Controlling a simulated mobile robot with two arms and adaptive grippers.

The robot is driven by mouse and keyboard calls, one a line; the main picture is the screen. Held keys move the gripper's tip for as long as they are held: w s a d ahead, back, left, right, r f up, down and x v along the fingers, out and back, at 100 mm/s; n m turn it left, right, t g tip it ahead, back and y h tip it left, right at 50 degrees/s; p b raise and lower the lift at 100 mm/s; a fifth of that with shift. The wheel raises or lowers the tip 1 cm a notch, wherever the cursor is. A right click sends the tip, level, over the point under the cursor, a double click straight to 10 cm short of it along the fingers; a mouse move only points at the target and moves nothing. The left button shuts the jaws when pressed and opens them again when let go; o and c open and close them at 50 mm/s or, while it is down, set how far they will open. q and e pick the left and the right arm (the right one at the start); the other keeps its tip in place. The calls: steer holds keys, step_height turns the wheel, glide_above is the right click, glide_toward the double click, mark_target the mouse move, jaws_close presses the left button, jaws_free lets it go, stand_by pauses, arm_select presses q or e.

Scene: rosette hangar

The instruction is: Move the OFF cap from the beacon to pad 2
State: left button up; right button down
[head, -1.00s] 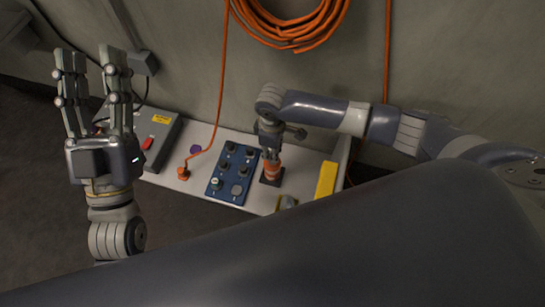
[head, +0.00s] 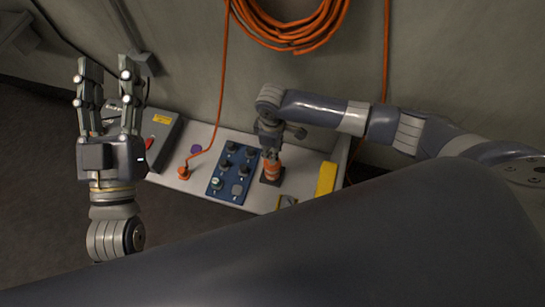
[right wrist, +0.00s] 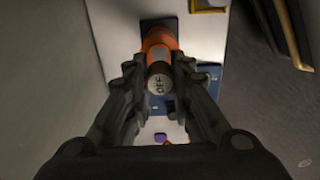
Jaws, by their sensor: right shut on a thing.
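The orange and white beacon (head: 271,171) stands on a dark square base on the white bench. In the right wrist view, the beacon (right wrist: 160,40) is seen from above, with the dark OFF cap (right wrist: 160,84) at its top end. My right gripper (head: 270,150) is above the beacon. Its fingers, also seen in the right wrist view (right wrist: 160,75), are closed around the cap, which is at the beacon. My left gripper (head: 105,75) is raised, open and empty, at the left. The blue board (head: 230,174) carries several round pads and knobs; I cannot read which is pad 2.
The white bench (head: 205,190) also holds a grey box with a red switch (head: 150,143), an orange plug (head: 184,172) with a cable, a purple piece (head: 196,149) and a yellow block (head: 326,179). An orange cable coil (head: 300,35) hangs on the wall behind.

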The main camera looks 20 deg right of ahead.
arm_select(q)
steer(key=shift+w+a+f+g+y+p, duration=0.1)
steer(key=shift+w+f+g+y+p, duration=0.1)
steer(key=shift+f+g, duration=0.35)
steer(key=shift+w+f+g+y+p, duration=0.15)
steer(key=shift+w+f+g, duration=0.1)
steer(key=shift+f, duration=0.55)
steer(key=shift+w+a+f+g+y+p, duration=0.1)
steer(key=shift+w+f+g+y, duration=0.1)
steer(key=shift+f+g, duration=0.35)
arm_select(e)
steer(key=shift+r, duration=0.35)
arm_select(q)
steer(key=shift+f, duration=0.2)
arm_select(e)
steer(key=shift+s+a+f, duration=0.35)
steer(key=shift+a+f, duration=1.95)
steer(key=shift+f, duration=0.2)
steer(key=shift+s+a+f, duration=0.35)
steer(key=shift+a+f, duration=1.95)
steer(key=shift+f, duration=0.15)
steer(key=shift+s+a+f, duration=0.35)
steer(key=shift+a+f, duration=1.95)
steer(key=shift+f, duration=0.2)
arm_select(q)
steer(key=shift+r+t, duration=0.2)
steer(key=shift+t, duration=0.05)
arm_select(e)
steer(key=shift+f, duration=0.1)
